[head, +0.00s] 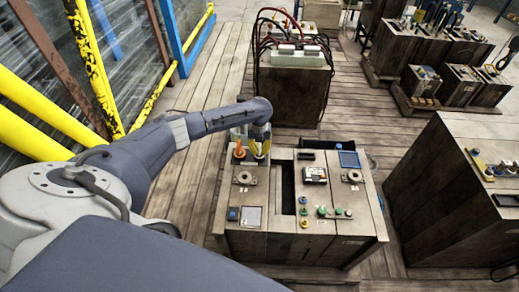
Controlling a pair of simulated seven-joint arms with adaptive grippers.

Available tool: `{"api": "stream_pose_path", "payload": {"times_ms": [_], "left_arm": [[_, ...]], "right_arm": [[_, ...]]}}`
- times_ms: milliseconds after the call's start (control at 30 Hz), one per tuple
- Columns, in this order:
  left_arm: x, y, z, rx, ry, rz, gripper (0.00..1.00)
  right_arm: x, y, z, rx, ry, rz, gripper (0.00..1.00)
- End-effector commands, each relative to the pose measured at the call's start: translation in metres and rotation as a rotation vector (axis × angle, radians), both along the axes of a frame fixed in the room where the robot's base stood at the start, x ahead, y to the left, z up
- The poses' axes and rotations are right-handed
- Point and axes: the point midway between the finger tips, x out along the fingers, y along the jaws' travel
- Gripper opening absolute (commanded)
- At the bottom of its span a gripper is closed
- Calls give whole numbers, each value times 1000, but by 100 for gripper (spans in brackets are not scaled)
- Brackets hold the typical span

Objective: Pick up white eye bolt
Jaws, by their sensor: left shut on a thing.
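My left gripper (252,138) is over the far left corner of the wooden block (258,243) in the middle. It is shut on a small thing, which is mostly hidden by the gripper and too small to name. I cannot make out a white eye bolt for certain. An orange piece (239,152) and a yellow piece (261,150) show just below the gripper. My right gripper is not in view.
The block top has a dark slot (288,188), a blue-framed box (348,158), a grey panel (251,216) and several coloured knobs. Another block with cables (291,92) stands behind. A large block (447,190) stands at right. Yellow and blue rails (92,60) are at left.

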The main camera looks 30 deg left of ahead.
Motion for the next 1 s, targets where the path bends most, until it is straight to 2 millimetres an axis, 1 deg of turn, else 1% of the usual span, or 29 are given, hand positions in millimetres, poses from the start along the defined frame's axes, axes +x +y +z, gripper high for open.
{"api": "stream_pose_path", "payload": {"times_ms": [367,467,567,667,767,1000], "left_arm": [[1,0,1,0,-1,0,0],[1,0,5,0,-2,-1,0],[1,1,14,0,-4,-1,0],[2,1,31,0,-4,-2,0],[2,1,52,0,-6,-2,0],[2,1,109,1,-5,-1,0]], "right_arm": [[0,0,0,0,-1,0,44],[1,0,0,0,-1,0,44],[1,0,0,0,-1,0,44],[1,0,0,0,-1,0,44],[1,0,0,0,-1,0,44],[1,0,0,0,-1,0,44]]}}
